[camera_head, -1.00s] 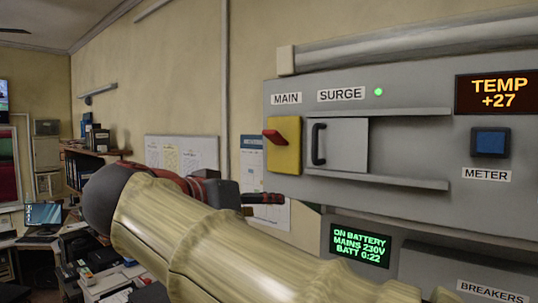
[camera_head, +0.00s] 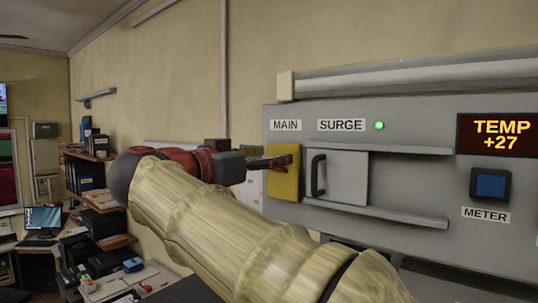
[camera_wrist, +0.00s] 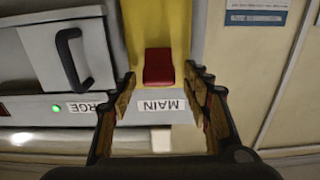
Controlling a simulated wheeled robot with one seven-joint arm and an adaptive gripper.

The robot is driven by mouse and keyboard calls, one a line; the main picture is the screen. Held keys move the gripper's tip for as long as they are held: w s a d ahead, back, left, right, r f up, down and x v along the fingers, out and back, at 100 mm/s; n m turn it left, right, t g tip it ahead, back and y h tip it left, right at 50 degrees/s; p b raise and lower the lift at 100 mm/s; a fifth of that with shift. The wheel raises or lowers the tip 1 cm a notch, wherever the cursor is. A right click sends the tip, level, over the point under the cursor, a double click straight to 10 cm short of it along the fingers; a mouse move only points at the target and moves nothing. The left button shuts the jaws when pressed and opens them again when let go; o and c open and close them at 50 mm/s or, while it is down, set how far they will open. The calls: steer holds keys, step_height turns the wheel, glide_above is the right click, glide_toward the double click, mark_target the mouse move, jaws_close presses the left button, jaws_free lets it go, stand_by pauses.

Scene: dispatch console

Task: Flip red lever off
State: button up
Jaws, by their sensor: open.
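The yellow switch box (camera_head: 284,186) is mounted on the grey panel under the MAIN label. Its red lever (camera_wrist: 159,66) shows in the wrist view, where the picture is upside down. In the head view my gripper covers the lever. My gripper (camera_head: 283,163) is at the front of the yellow box, at lever height. In the wrist view my gripper (camera_wrist: 164,88) is open, one finger on each side of the lever with visible gaps. The lever lies a little beyond the fingertips or between them; I cannot tell the depth.
A sliding grey cover with a black handle (camera_head: 318,175) sits right of the yellow box, between two rails. A blue METER button (camera_head: 490,184) and a TEMP display (camera_head: 499,135) are farther right. A cluttered desk (camera_head: 113,277) stands at lower left. My arm hides the lower panel.

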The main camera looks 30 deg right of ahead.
steer(key=shift+d, duration=0.15)
steer(key=shift+c, duration=0.6)
steer(key=c, duration=1)
